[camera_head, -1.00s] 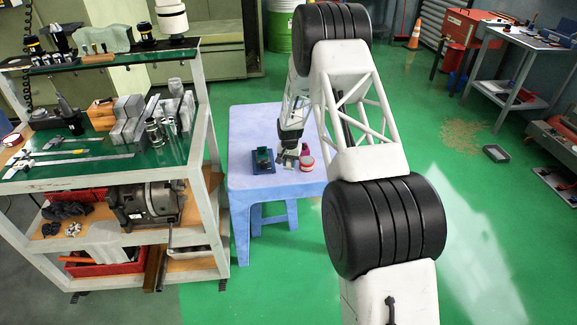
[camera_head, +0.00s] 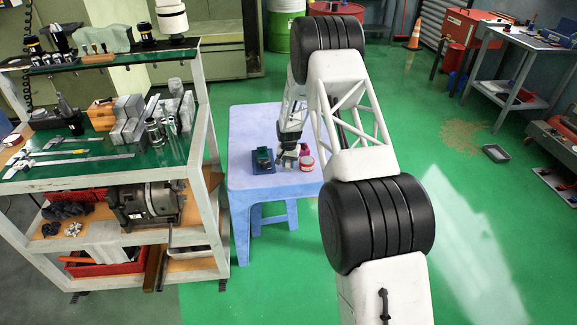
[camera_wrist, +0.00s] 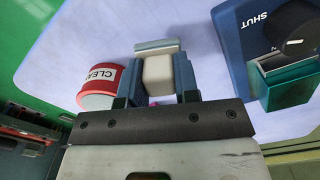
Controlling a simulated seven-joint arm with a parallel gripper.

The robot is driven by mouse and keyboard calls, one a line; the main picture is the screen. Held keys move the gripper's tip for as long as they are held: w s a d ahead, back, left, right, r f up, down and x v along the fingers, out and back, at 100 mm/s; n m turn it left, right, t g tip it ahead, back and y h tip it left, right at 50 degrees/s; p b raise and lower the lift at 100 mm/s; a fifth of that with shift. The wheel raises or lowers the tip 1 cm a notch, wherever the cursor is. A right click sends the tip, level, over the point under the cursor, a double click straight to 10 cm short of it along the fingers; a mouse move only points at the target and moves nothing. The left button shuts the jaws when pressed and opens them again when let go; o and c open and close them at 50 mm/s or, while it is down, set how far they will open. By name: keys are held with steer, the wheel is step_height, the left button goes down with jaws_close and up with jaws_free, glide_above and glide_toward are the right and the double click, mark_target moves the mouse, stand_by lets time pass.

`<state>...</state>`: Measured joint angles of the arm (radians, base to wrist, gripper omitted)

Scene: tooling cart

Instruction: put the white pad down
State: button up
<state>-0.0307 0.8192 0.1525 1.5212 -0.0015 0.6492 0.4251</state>
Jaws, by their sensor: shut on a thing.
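The white pad (camera_wrist: 158,76) is a small off-white block between the two fingers of my gripper (camera_wrist: 157,82) in the wrist view. My gripper is shut on it. A flat grey metal-looking strip (camera_wrist: 157,47) shows just beyond the pad's far end; I cannot tell whether they touch. In the head view my gripper (camera_head: 289,156) is low over the pale blue table (camera_head: 245,125), between a blue device and a red can. The pad is too small there to make out clearly, and I cannot tell whether it touches the table.
A red can (camera_wrist: 98,82) with a white label reading "CLEA" is close left of my fingers in the wrist view. At right is a blue device (camera_wrist: 232,45) marked "SHUT", with a black knob and green block (camera_wrist: 290,88). The table's back is clear.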

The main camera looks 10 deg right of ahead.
mark_target(288, 161)
steer(key=shift+f, duration=0.65)
steer(key=shift+f, duration=0.15)
steer(key=o, duration=1)
step_height(288, 161, up, 12)
steer(key=shift+f, duration=0.1)
steer(key=shift+r, duration=0.25)
stand_by(0.5)
